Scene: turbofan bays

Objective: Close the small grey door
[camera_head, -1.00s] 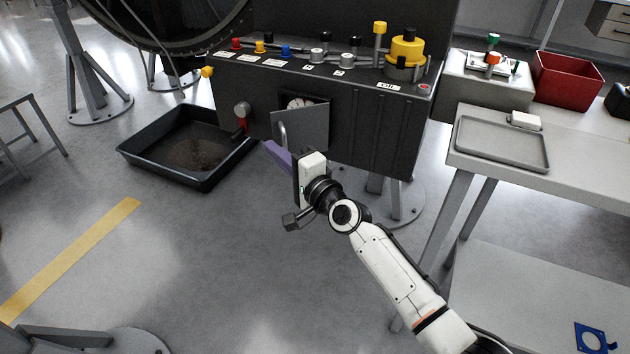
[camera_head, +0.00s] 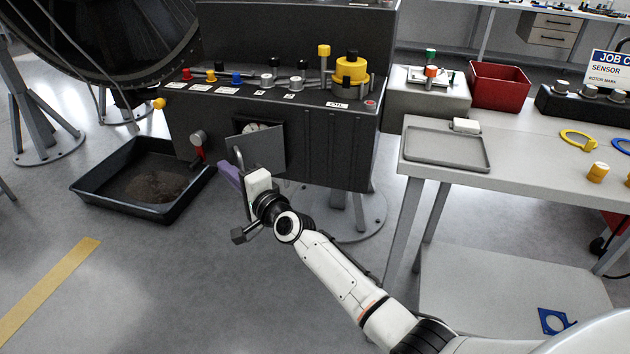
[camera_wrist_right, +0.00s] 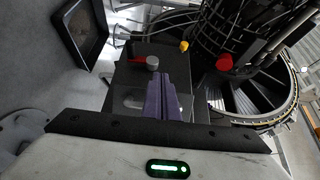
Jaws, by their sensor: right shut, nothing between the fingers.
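The small grey door (camera_head: 262,153) is on the front of the black console, seen in the head view. It stands partly open, its left edge out towards me, with a bent bar handle (camera_head: 238,158) near that edge. Part of a white-faced gauge shows above it in the dark opening. My right gripper (camera_head: 229,176), with purple fingers, is shut and empty just below and left of the handle. I cannot tell whether it touches the door. The shut fingers (camera_wrist_right: 166,97) also show in the right wrist view. My left gripper is not in view.
The black console (camera_head: 335,145) carries coloured knobs and a yellow part on top. A red-handled valve (camera_head: 199,150) is left of the door. A black drip tray (camera_head: 105,185) lies on the floor at left. A grey table (camera_head: 500,180) stands at right; the floor in front is open.

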